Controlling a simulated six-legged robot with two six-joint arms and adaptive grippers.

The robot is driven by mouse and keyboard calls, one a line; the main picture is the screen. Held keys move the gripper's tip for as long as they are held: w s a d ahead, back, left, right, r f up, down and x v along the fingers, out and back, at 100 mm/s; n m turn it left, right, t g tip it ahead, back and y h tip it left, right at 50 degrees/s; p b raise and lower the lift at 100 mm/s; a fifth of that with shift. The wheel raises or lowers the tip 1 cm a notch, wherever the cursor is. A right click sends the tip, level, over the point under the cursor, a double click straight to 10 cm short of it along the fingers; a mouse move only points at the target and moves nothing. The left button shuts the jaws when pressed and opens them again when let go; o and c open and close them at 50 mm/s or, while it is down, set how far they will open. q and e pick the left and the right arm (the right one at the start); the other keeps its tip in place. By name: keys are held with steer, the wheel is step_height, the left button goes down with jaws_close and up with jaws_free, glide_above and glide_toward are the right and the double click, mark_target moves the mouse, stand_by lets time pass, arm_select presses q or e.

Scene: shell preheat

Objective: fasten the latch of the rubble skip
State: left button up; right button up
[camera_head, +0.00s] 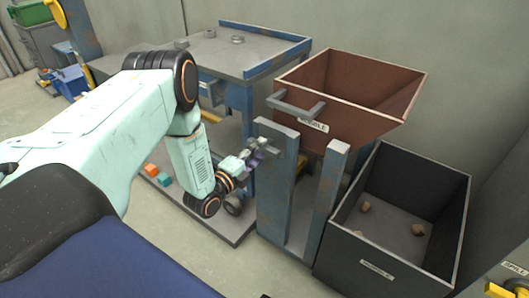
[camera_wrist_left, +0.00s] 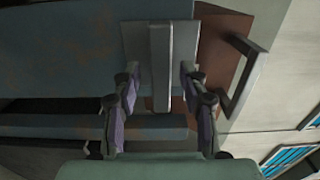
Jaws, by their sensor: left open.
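The rubble skip (camera_head: 345,88) is a reddish-brown open bin with a label and a grey handle (camera_head: 297,106), standing on a worn blue frame (camera_head: 277,190). It looks level and empty. My left gripper (camera_head: 264,146) is at the left side of the frame's front post, below the handle. In the left wrist view my left gripper (camera_wrist_left: 160,98) is open, its fingers either side of a grey upright bar (camera_wrist_left: 160,62) on a grey plate, which looks like the latch. I see no clear contact. The handle also shows in the left wrist view (camera_wrist_left: 243,78). In the head view the latch is not clear.
A dark bin (camera_head: 367,255) with several lumps stands right of the frame. A blue-edged table (camera_head: 215,50) is behind, with a low grey platform (camera_head: 232,236) below it. Small coloured blocks (camera_head: 158,175) lie left of my wrist.

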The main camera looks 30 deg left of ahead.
arm_select(q)
steer(key=shift+w+d+b, duration=0.25)
steer(key=shift+w+b, duration=0.05)
steer(key=shift+w, duration=0.85)
steer(key=shift+s+r, duration=0.1)
steer(key=shift+c, duration=0.7)
jaws_close()
